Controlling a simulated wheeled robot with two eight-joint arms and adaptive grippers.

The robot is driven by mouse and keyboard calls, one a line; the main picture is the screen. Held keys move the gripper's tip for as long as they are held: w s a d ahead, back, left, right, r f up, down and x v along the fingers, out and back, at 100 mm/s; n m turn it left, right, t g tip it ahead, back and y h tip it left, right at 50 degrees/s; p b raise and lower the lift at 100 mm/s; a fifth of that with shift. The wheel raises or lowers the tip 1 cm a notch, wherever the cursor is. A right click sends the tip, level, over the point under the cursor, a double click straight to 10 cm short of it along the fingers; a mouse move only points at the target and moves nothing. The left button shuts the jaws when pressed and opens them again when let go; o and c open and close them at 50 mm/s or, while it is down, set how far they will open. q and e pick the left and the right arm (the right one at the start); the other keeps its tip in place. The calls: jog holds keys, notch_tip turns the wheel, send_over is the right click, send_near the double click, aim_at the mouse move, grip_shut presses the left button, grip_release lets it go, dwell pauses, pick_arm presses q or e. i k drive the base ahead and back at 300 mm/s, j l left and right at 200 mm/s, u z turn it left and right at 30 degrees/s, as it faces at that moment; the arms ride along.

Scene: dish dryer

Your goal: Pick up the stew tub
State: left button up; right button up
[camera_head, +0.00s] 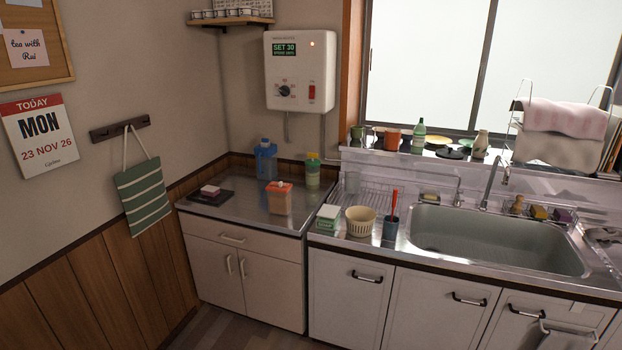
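A squarish tub with brownish contents and an orange-red lid, which looks like the stew tub (279,200), stands upright on the left metal counter, near its front right part. A small pale patch shows on its lid. Nothing touches it that I can see. Neither of my grippers shows in the head view.
A green-and-white box (328,217) and cream basket (360,221) stand to the right.

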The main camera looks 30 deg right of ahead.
aim_at(279, 200)
jog(key=i+l+z, duration=0.8)
jog(key=i+j, duration=0.05)
jog(key=j, duration=0.05)
